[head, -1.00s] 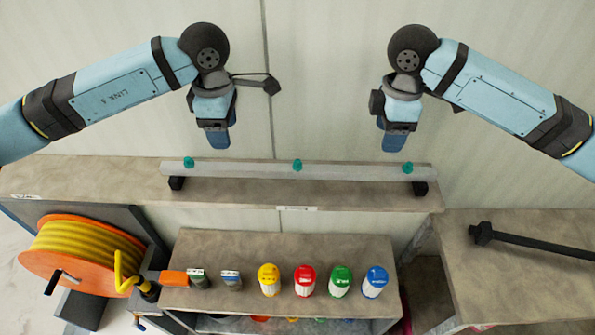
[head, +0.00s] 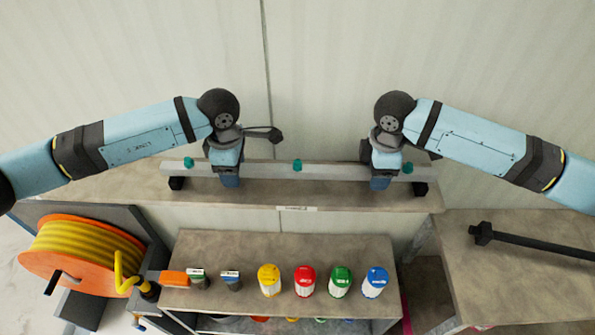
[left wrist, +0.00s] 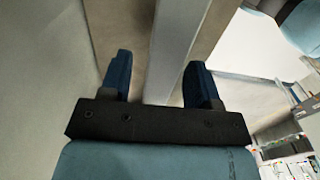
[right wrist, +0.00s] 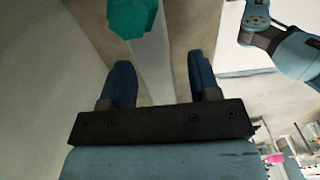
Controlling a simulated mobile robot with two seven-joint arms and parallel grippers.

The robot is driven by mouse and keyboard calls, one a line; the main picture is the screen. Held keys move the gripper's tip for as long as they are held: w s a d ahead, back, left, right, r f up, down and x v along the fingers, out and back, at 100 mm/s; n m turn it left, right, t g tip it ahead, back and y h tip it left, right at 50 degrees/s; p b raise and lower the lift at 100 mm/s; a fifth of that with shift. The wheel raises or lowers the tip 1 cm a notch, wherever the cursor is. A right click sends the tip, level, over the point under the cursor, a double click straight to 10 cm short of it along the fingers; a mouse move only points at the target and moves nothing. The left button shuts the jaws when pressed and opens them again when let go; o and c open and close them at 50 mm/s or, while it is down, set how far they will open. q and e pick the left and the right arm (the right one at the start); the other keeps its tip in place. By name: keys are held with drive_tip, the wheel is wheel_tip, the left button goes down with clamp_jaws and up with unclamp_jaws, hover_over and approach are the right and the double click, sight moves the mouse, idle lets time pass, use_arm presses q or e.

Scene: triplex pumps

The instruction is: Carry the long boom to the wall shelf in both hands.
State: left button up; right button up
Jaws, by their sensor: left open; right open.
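The long boom (head: 335,169) is a pale grey bar with teal knobs on top. It lies level on two black supports on a long grey-brown ledge (head: 110,186) along the wall. My left gripper (head: 229,182) is open at the boom, right of its left knob; in the left wrist view the bar (left wrist: 176,50) runs between the fingers. My right gripper (head: 381,184) is open at the boom, left of its right knob; in the right wrist view the bar (right wrist: 150,65) runs between the fingers, with a teal knob (right wrist: 132,15) ahead. Whether the fingers touch the bar cannot be told.
A lower bench in front holds yellow, red, green and blue-capped containers (head: 305,281). An orange reel with yellow hose (head: 85,250) stands at left. A black rod (head: 535,242) lies on the right table (head: 500,270). The wall behind is bare.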

use_arm(q)
drive_tip(key=shift+f, duration=1.05)
use_arm(e)
drive_tip(key=shift+f, duration=1)
use_arm(q)
clamp_jaws()
use_arm(e)
clamp_jaws()
